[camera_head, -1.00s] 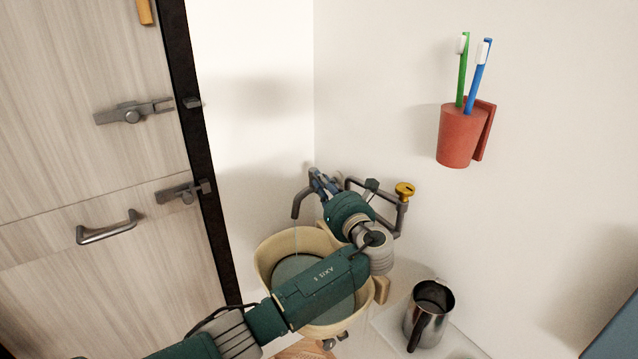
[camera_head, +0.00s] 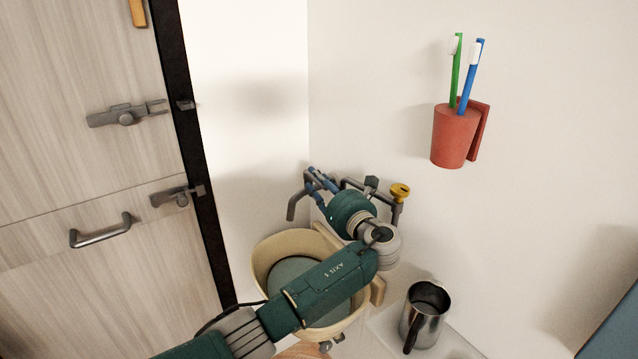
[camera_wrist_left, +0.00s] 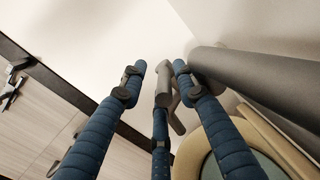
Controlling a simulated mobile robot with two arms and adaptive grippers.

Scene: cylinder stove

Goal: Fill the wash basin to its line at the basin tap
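The cream wash basin (camera_head: 265,262) is below the tap spout (camera_head: 292,207), with grey-blue water (camera_head: 290,271) in it. My arm hides part of the basin, and I cannot make out its fill line. No stream shows under the spout. My left gripper (camera_head: 318,180) is at the tap pipes behind the spout. In the left wrist view its blue fingers (camera_wrist_left: 160,82) stand apart around a small grey tap part (camera_wrist_left: 163,92), with a gap on at least one side. A thick grey pipe (camera_wrist_left: 260,82) runs right of the fingers. My right gripper is not in view.
A yellow knob (camera_head: 400,191) sits on the pipe at right. A steel jug (camera_head: 425,312) stands on a pale ledge (camera_head: 455,345) right of the basin. A red cup (camera_head: 455,137) with two toothbrushes hangs on the wall. A wooden door (camera_head: 85,190) with latches is at left.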

